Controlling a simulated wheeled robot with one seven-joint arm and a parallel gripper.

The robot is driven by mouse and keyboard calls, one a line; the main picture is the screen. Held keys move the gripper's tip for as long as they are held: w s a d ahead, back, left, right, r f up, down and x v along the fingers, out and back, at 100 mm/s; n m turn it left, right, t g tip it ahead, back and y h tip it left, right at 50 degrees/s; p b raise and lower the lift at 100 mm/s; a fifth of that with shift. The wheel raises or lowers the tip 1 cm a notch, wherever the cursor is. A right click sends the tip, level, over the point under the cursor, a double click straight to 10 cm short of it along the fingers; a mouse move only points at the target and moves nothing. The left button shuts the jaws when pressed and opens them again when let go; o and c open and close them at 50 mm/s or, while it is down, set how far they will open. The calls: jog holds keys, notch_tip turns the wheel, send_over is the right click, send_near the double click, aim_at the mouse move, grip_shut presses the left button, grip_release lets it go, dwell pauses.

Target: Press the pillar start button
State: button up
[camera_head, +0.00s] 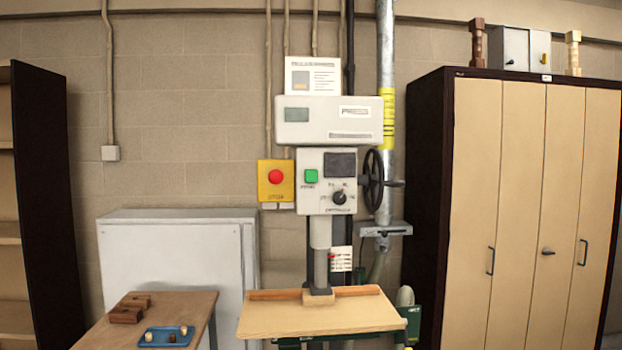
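A pillar machine (330,122) with a pale grey head stands against the block wall in the middle of the head view. The lettering under the green button is too small to read surely. A red round button (275,177) sits on a yellow box just left of the panel. My gripper is not in view, and nothing covers the green button.
A wooden machine table (318,317) juts out below the panel. A black handwheel (373,181) stands right of it. A low bench (130,335) with brown blocks and a blue tray (166,337) is at lower left. A wooden cabinet (520,200) fills the right, a dark shelf (45,200) the left.

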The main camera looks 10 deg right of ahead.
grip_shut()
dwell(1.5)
